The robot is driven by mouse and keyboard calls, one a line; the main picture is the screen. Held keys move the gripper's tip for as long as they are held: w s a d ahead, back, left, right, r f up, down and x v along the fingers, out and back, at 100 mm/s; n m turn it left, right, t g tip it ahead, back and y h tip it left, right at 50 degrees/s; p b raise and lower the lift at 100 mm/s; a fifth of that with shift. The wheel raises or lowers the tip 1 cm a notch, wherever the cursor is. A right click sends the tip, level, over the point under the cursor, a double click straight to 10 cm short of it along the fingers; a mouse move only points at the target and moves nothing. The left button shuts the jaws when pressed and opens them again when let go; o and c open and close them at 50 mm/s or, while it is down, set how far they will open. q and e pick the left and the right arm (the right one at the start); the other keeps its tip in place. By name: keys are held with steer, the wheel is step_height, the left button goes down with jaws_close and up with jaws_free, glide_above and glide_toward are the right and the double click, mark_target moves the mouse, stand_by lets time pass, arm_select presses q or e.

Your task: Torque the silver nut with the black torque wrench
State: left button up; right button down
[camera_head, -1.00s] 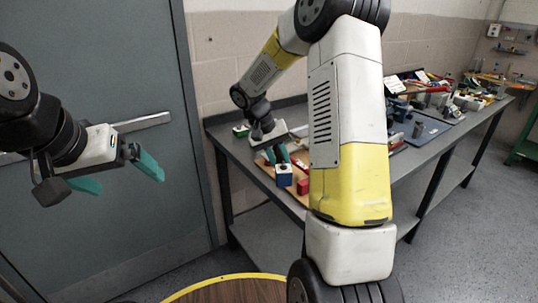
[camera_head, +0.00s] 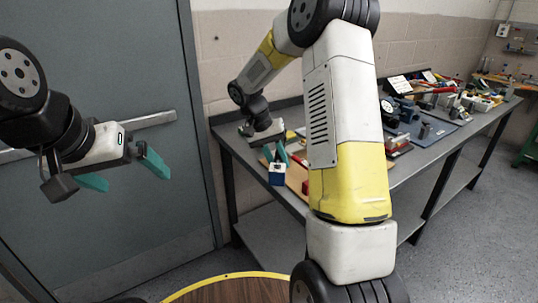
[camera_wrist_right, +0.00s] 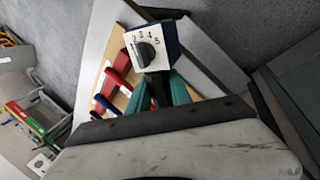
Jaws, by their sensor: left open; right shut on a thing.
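My right gripper (camera_head: 274,153) hangs over the near left end of the workbench, its teal fingers pointing down. In the right wrist view its fingers (camera_wrist_right: 160,92) are shut around a dark stem or part. A blue block (camera_head: 277,175) with a white numbered dial face (camera_wrist_right: 147,46) shows right at the fingertips; it appears to be what is held. My left gripper (camera_head: 122,172) is open and empty in front of the grey door, away from the bench. I cannot make out the black torque wrench or the silver nut for certain.
The grey workbench (camera_head: 240,150) runs along the wall. A tan board (camera_wrist_right: 118,52) with red-handled tools (camera_wrist_right: 121,66) lies beneath the right gripper. Farther along are a blue mat (camera_head: 437,131) and many small parts. A round wooden top (camera_head: 235,292) stands in front. My right arm hides part of the bench.

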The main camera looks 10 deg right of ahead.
steer(key=shift+a, duration=0.1)
steer(key=shift+w+a+m+g, duration=0.2)
steer(key=shift+w+a+m, duration=0.1)
steer(key=shift+a+m, duration=0.2)
steer(key=shift+w+a+m+g, duration=0.25)
steer(key=shift+a+m, duration=0.15)
steer(key=shift+a, duration=0.1)
steer(key=shift+a, duration=0.1)
steer(key=shift+w+a+m+g+y, duration=0.25)
steer(key=shift+w+a+m+y, duration=0.15)
steer(key=shift+w+a+m, duration=0.35)
steer(key=shift+s+d, duration=0.1)
steer(key=shift+s, duration=0.15)
steer(key=shift+s+d+n, duration=0.45)
steer(key=shift+d+n, duration=0.1)
steer(key=shift+d, duration=0.05)
steer(key=shift+r, duration=0.15)
